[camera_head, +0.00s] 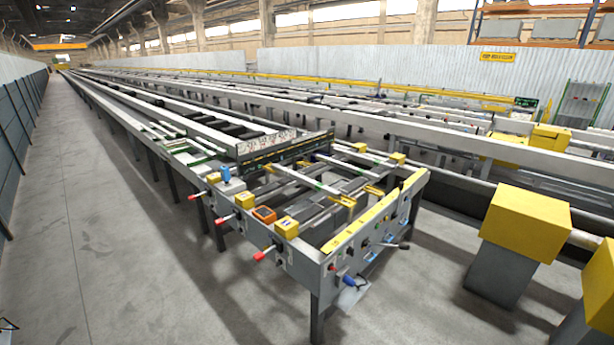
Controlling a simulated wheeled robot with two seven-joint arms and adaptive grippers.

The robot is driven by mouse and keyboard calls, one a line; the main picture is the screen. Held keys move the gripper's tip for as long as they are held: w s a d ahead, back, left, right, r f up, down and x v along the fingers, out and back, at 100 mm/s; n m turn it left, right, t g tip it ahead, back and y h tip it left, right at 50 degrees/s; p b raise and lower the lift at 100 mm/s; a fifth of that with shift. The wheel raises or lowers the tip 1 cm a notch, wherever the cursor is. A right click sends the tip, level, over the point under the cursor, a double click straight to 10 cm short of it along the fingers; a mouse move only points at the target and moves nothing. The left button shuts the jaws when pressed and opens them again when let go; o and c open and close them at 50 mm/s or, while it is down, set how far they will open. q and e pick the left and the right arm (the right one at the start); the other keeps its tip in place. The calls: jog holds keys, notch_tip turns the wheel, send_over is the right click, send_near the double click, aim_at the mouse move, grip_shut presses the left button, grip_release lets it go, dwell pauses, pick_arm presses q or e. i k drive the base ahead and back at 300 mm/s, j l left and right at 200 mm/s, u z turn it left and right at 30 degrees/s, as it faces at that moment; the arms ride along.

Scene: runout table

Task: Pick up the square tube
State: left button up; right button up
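The runout table (300,255) stands in the middle, with its near end toward me. Several pale bars lie across its frame, among them a long light bar (312,183); I cannot tell which, if any, is the square tube. A small dark, thin part (8,324) shows at the lower left edge and may be the tip of my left gripper. It is too small and cut off to tell open from shut, and it is far from the table. My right gripper is not in view.
Red-tipped handles (222,219) stick out from the table's left side. A yellow-topped grey post (525,225) stands at the right. Open concrete floor (120,250) lies left of the table, up to a dark panel fence (18,125).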

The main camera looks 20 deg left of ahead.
aim_at(331, 193)
jog(key=i+j+z, duration=0.15)
jog(key=j, duration=0.45)
jog(key=i+j+z, duration=0.2)
jog(key=j, duration=0.4)
jog(key=i+j+z, duration=0.15)
jog(key=j, duration=0.45)
jog(key=i+j+z, duration=0.15)
jog(key=j, duration=0.5)
jog(key=j+z, duration=0.2)
jog(key=j, duration=0.4)
